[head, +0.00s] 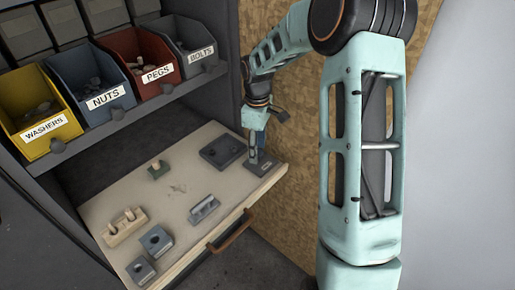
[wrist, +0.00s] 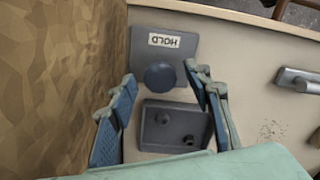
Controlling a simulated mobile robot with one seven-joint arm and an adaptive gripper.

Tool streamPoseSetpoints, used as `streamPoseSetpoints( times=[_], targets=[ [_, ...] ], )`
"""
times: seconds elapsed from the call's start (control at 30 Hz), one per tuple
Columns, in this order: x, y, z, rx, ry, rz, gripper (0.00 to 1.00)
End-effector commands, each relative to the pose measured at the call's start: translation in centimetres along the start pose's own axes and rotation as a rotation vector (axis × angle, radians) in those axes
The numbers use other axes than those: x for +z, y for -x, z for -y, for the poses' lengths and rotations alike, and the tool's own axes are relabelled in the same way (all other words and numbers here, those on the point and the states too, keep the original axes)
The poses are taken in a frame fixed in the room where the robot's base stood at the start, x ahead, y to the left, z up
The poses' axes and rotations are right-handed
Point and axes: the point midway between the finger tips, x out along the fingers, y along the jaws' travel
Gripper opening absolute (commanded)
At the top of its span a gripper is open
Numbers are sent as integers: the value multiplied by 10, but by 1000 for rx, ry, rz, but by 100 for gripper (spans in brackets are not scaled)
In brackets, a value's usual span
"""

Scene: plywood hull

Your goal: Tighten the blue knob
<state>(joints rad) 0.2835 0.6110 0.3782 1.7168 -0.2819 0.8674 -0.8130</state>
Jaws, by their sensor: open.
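The blue knob (wrist: 160,75) is a round, dark blue cap on a grey plate (wrist: 183,41) with a HOLD label. In the wrist view its top shows between my two fingertips. My gripper (wrist: 160,80) is open, with one blue-padded finger to the left of the knob and one to the right. Gaps show between the knob and both fingers. In the head view my gripper (head: 256,147) points down over the grey plate (head: 263,167) at the board's right corner; the knob is hard to make out there.
A dark block with two round features (wrist: 172,128) lies close beside the plate. A plywood wall (wrist: 60,90) stands close on the left in the wrist view. Other fixtures, such as a grey bracket (head: 204,209), and labelled bins (head: 103,95) are farther left in the head view.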

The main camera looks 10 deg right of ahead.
Motion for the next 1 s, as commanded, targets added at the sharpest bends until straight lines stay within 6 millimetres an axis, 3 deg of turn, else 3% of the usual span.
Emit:
streamPoseSetpoints(
  times=[0.17,0.53,1.0],
  targets=[
    [0,0,0,0,0,0,45],
    [0,0,0,0,0,0,4],
    [0,1,0,0,-118,1,4]
  ],
)
